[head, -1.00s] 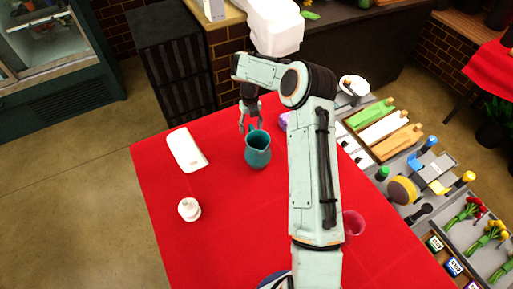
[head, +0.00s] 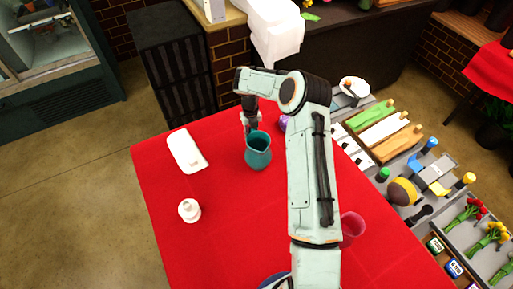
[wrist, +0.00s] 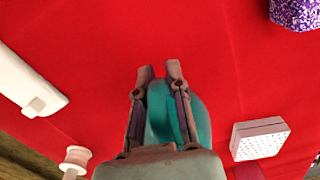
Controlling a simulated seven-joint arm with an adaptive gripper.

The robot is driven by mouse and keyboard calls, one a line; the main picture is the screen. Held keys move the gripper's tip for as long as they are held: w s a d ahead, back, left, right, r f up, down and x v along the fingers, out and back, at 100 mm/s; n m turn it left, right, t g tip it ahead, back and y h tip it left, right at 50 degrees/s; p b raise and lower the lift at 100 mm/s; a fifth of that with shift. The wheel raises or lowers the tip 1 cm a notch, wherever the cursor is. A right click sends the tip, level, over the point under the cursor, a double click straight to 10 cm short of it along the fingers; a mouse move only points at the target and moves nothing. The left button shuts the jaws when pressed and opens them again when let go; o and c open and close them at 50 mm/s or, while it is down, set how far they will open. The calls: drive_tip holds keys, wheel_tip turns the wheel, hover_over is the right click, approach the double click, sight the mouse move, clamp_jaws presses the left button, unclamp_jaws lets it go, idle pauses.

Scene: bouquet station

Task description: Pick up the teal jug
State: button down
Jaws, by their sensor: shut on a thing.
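The teal jug (head: 257,152) stands upright on the red table (head: 215,245), left of my arm in the head view. My gripper (head: 251,127) is at the jug's far side, near rim height. In the wrist view the teal jug (wrist: 200,118) shows between and beside the fingers of my gripper (wrist: 160,72). The fingers are shut on a narrow teal part, apparently the handle. My gripper's body hides the lower part of the jug in that view. The jug appears to rest on the table.
A white flat object (head: 187,151) and a small white bottle (head: 189,210) are to the left. A purple object (head: 284,122) is near my arm, and a pink cup (head: 352,226) is at right. In the wrist view a pale perforated box (wrist: 260,139) is close to the jug.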

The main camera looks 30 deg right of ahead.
drive_tip(key=shift+r, duration=0.15)
drive_tip(key=shift+r, duration=0.75)
drive_tip(key=s+a+r, duration=0.4)
drive_tip(key=s+r, duration=0.7)
drive_tip(key=s, duration=0.2)
drive_tip(key=shift+s, duration=0.15)
drive_tip(key=shift+r, duration=0.1)
